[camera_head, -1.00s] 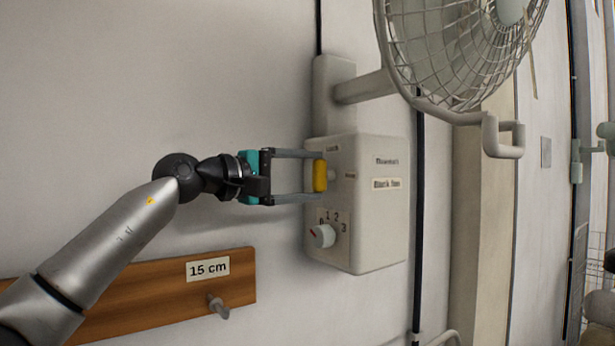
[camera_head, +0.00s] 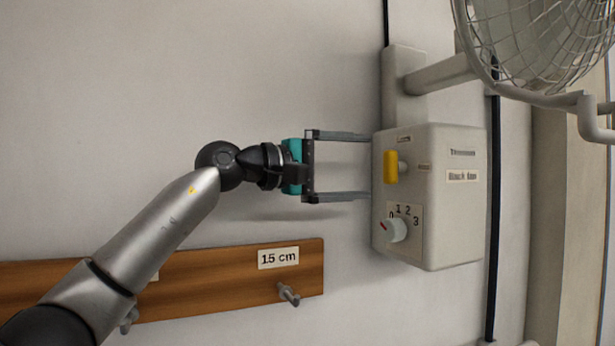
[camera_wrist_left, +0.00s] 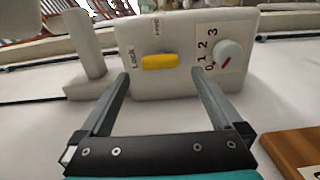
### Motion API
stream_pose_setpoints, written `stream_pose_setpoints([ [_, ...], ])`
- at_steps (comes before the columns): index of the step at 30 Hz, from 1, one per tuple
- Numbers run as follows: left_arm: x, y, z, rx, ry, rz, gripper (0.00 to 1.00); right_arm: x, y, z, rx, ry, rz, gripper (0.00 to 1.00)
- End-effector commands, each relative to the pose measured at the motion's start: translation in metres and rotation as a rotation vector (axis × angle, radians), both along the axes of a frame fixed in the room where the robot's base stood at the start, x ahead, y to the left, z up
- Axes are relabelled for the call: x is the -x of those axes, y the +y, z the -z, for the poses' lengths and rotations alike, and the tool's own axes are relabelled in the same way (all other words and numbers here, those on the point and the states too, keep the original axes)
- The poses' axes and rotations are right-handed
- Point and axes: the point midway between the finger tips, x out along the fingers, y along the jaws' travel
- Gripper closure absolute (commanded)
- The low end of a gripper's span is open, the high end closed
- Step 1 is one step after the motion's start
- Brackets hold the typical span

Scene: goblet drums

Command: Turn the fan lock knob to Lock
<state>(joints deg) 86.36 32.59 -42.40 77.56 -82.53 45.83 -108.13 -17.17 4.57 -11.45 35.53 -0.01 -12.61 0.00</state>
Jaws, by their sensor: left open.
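The yellow fan lock knob (camera_head: 391,167) is on the front of the white control box (camera_head: 447,236). It stands upright in the head view, in line with the small label above it. In the left wrist view the knob (camera_wrist_left: 160,61) lies lengthwise toward the word Lock (camera_wrist_left: 135,57), while Free (camera_wrist_left: 157,30) is off to its side. My left gripper (camera_head: 371,167) is open and empty, its fingers pointing at the box. My right gripper is not in view.
A white speed dial (camera_head: 397,229) marked 0 to 3 sits below the knob. The caged fan (camera_head: 535,45) sticks out at upper right. A wooden rail (camera_head: 215,285) with pegs runs below my arm.

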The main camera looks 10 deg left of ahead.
Motion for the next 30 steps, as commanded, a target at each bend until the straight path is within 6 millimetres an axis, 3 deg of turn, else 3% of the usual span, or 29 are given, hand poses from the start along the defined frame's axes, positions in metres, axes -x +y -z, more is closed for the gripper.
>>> stream_pose_setpoints([
  [6, 0.032, 0.045, 0.004, -0.001, -0.001, -0.003, 0.00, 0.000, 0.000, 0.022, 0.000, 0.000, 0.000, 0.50],
  [12, 0.053, 0.073, 0.002, 0.000, 0.001, -0.002, 0.00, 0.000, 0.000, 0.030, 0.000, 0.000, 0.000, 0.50],
  [18, 0.062, 0.084, 0.001, -0.001, 0.001, 0.000, 0.00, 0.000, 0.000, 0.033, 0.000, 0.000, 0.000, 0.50],
  [30, 0.062, 0.085, 0.000, -0.001, 0.001, 0.001, 0.00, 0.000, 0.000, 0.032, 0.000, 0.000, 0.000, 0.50],
])
